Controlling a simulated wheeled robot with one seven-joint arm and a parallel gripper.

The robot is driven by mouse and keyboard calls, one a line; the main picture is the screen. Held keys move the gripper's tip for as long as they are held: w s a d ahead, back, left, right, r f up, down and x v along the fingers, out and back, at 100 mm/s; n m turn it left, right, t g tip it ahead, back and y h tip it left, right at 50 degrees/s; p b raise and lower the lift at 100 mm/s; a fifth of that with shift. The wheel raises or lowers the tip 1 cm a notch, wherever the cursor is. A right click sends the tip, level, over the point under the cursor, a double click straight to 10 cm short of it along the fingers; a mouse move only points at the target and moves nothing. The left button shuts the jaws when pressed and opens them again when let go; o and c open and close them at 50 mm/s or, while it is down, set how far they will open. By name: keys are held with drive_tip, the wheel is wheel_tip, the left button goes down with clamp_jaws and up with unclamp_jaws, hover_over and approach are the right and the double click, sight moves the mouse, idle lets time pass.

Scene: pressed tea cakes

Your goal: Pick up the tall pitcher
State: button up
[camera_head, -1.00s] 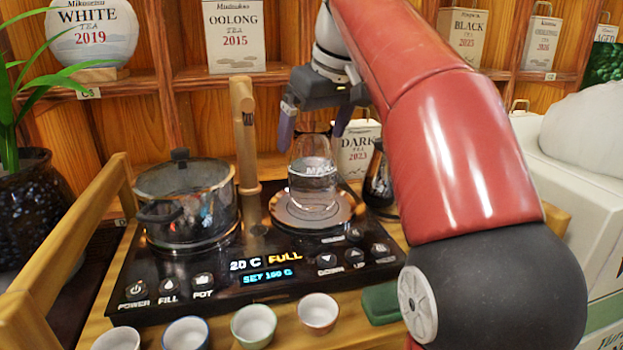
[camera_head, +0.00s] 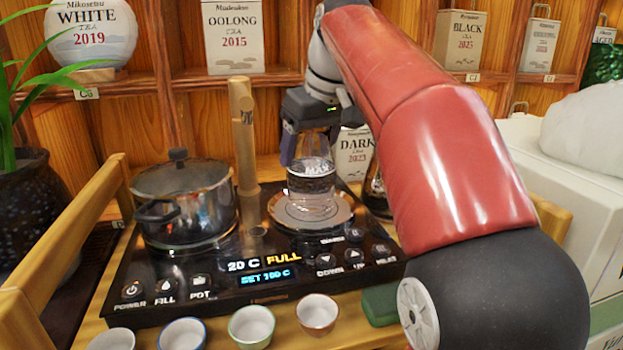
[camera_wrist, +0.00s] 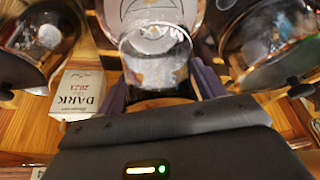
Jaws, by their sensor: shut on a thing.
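The tall pitcher (camera_head: 311,184) is clear glass with a MAX mark and holds clear liquid. It stands upright on the round right-hand plate (camera_head: 340,214) of the black tea stove. My gripper (camera_head: 312,148) comes from behind and is shut on its upper part. The wrist view shows the pitcher (camera_wrist: 155,62) between the two fingers of my gripper (camera_wrist: 162,84). My forearm hides some of the area to the right.
A lidded glass pot (camera_head: 185,200) stands on the left of the stove, with a wooden spout post (camera_head: 243,135) between. A dark glass vessel (camera_head: 375,192) is close on the right. Several small cups (camera_head: 251,326) line the front. A DARK tea box (camera_head: 353,153) stands behind.

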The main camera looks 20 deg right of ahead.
clamp_jaws()
drive_tip(key=shift+r, duration=0.3)
wheel_tip(320, 180, up, 9)
drive_tip(key=p, duration=0.1)
idle(0.8)
drive_tip(key=shift+r, duration=0.15)
